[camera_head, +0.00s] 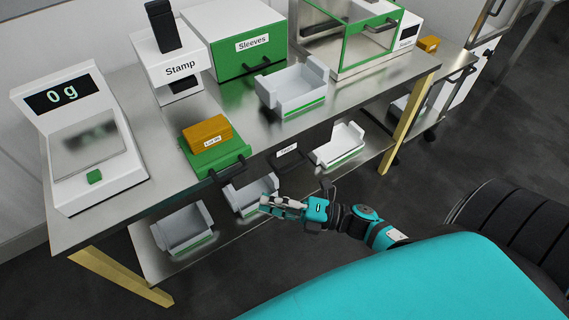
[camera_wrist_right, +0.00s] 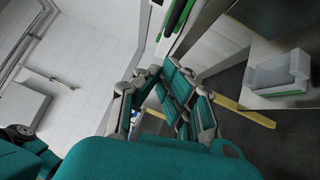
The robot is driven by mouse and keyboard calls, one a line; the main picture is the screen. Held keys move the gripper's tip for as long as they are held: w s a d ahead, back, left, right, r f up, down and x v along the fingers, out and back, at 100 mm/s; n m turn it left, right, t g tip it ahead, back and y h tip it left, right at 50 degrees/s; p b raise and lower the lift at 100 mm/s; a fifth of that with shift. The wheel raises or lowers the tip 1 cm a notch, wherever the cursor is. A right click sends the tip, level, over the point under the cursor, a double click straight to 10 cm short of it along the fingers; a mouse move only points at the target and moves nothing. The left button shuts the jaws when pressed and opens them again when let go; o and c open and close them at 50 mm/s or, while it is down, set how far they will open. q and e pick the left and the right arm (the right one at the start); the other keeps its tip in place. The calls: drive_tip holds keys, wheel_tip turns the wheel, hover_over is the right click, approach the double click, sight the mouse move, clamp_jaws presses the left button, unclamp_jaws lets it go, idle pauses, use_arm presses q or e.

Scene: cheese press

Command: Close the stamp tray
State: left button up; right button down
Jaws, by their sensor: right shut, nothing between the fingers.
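The stamp machine (camera_head: 180,68) is a white unit labelled "Stamp" with a black top, at the back of the metal table. Its green tray (camera_head: 232,157) is pulled out in front of it toward the table's front edge, with a dark handle at its front. A yellow-orange block (camera_head: 205,133) with a white label sits on the tray. My right gripper (camera_head: 268,203) is shut and empty, below and in front of the tray, beyond the table's front edge. It also shows in the right wrist view (camera_wrist_right: 172,88). My left gripper is not in view.
A scale (camera_head: 132,165) reading "0 g" stands left. The green "Sleeves" box (camera_head: 250,58) and a grey-white bin (camera_head: 294,88) stand right of the stamp. Several bins, one at the left (camera_head: 183,228), are on the lower shelf. A green-framed glass cabinet (camera_head: 365,50) stands farther right.

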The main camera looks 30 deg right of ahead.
sight(237, 174)
drive_tip(key=w+a, duration=0.1)
drive_tip(key=w, duration=0.1)
drive_tip(key=w+a, duration=0.1)
drive_tip(key=w, duration=0.1)
drive_tip(key=w+a+r+p, duration=0.1)
drive_tip(key=w, duration=0.1)
drive_tip(key=shift+w+r, duration=0.1)
drive_tip(key=shift+w, duration=0.1)
drive_tip(key=w+b, duration=0.1)
drive_tip(key=w, duration=0.3)
drive_tip(key=shift+a, duration=0.1)
drive_tip(key=shift+w, duration=0.35)
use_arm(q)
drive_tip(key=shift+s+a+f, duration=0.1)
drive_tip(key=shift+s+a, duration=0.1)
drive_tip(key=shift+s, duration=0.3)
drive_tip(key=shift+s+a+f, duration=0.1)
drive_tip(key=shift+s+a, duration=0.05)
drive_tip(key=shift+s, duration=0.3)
use_arm(e)
drive_tip(key=shift+s, duration=0.1)
